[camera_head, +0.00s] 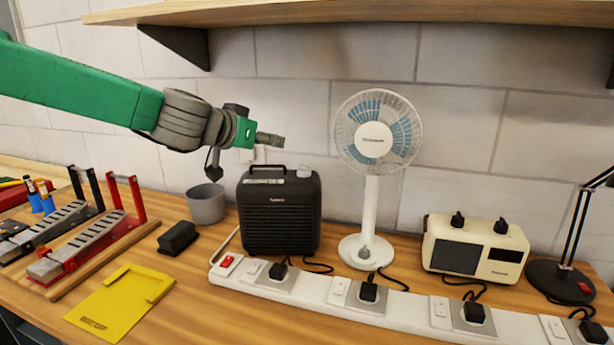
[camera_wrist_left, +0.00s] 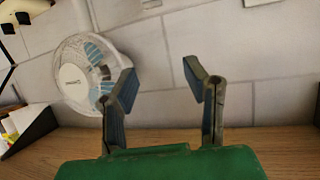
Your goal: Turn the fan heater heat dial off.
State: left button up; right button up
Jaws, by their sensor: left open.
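The fan heater (camera_head: 279,212) is a black box with a front grille and a top handle, standing on the bench against the tiled wall. Its dial is hard to make out; a small light patch (camera_head: 304,172) shows on its top right. My left gripper (camera_head: 270,139), on a green arm from the left, hangs in the air above the heater, apart from it. In the left wrist view its two fingers (camera_wrist_left: 163,95) are spread with nothing between them. The heater is not clear in that view. My right gripper is not in view.
A white fan (camera_head: 371,180) stands right of the heater, also seen in the wrist view (camera_wrist_left: 82,75). A power strip (camera_head: 310,291) with plugs and cords runs along the front. A grey cup (camera_head: 206,204) stands left. A cream radio (camera_head: 475,249) and lamp stand right. A shelf (camera_head: 370,12) overhangs.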

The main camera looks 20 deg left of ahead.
pick_arm(q)
notch_tip(320, 180, down, 4)
jog(key=b, duration=0.6)
send_near(304, 171)
jog(key=w, duration=0.1)
jog(key=w+f, duration=0.1)
jog(key=w+a, duration=0.1)
jog(key=shift+w+f, duration=0.15)
jog(key=shift+f, duration=0.25)
jog(key=w+d, duration=0.1)
jog(key=w+d+f, duration=0.1)
jog(key=w, duration=0.1)
jog(key=w+d, duration=0.1)
jog(key=shift+w+f, duration=0.25)
jog(key=shift+w, duration=0.05)
jog(key=shift+w+d+f+p, duration=0.1)
jog(key=shift+w+d+p, duration=0.1)
jog(key=shift+w+p, duration=0.1)
jog(key=shift+a+f, duration=0.15)
jog(key=shift+a, duration=0.55)
jog(key=c, duration=0.9)
jog(key=shift+o, duration=0.2)
jog(key=shift+d, duration=0.5)
